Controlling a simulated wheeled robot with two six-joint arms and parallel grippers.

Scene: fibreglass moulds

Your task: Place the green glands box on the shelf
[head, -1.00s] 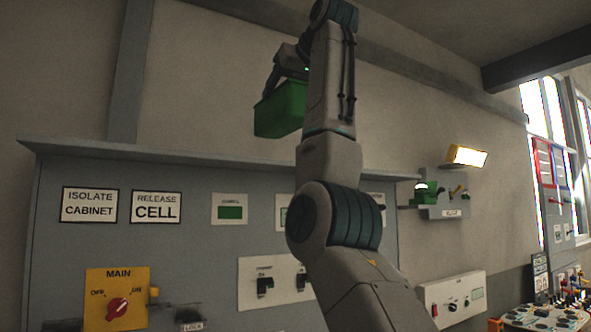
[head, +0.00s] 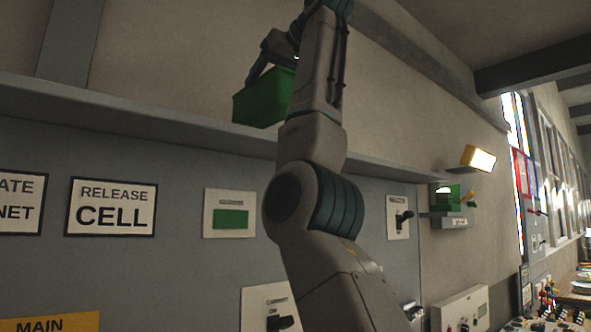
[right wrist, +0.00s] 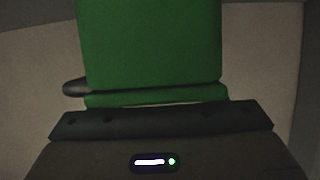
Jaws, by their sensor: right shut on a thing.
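My right gripper (head: 275,62) is shut on the green box (head: 258,100) and holds it up in front of the wall. The box's lower edge overlaps the ledge on top of the grey panel in the head view; I cannot tell whether they touch. In the right wrist view the green box (right wrist: 150,45) fills the space beyond the gripper, with one dark finger at its left side. A small grey wall shelf (head: 447,223) is at the right, with green boxes (head: 447,200) on it. My left gripper is not in view.
A long grey ledge (head: 150,122) runs along the top of the control panel, bare where visible. The panel carries signs (head: 112,207) and switches (head: 400,217). A cluttered bench is at the lower right.

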